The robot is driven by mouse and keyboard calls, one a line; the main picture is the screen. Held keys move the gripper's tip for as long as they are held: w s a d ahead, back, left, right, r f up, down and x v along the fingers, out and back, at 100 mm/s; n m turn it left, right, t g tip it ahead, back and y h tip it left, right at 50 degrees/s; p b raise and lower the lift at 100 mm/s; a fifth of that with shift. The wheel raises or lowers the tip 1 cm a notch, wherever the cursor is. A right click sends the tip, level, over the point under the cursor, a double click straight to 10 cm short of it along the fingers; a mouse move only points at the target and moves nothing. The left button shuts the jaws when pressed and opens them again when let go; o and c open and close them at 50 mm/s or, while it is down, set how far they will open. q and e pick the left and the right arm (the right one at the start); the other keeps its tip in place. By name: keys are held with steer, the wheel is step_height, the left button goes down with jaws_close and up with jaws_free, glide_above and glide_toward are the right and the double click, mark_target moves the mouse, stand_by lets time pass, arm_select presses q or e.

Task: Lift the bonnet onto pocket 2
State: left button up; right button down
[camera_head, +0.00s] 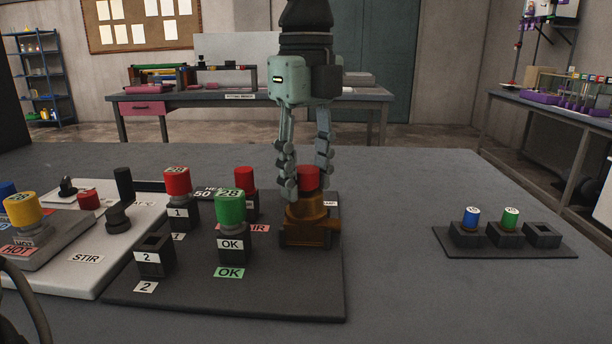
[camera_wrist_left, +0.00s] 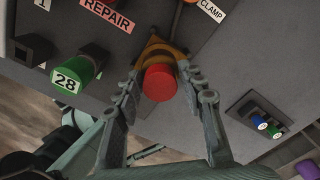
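A red cylindrical cap (camera_head: 307,178) sits on top of a brown, metal-looking body (camera_head: 308,225) at the right of the dark board; I take it for the bonnet. In the left wrist view the red cap (camera_wrist_left: 160,83) lies between the fingertips. My left gripper (camera_head: 307,188) points down over it, open, one finger to each side; gaps show beside the cap in the wrist view. Pocket 2 (camera_head: 155,256) is a black block with a "2" label and an empty square opening, left of the green-capped OK pocket (camera_head: 231,244). My right gripper is not in view.
Red-capped pieces stand in pocket 1 (camera_head: 178,182) and near the REPAIR label (camera_head: 245,178). The green cap (camera_head: 230,208) stands tall between the bonnet and pocket 2. A STIR panel (camera_head: 85,258) lies left. A small rack (camera_head: 506,247) stands right, with clear table between.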

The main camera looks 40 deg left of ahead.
mark_target(306, 169)
arm_select(q)
steer(key=shift+f, duration=0.1)
jaws_close()
steer(key=shift+r+p, duration=2.4)
steer(key=shift+r, duration=2.2)
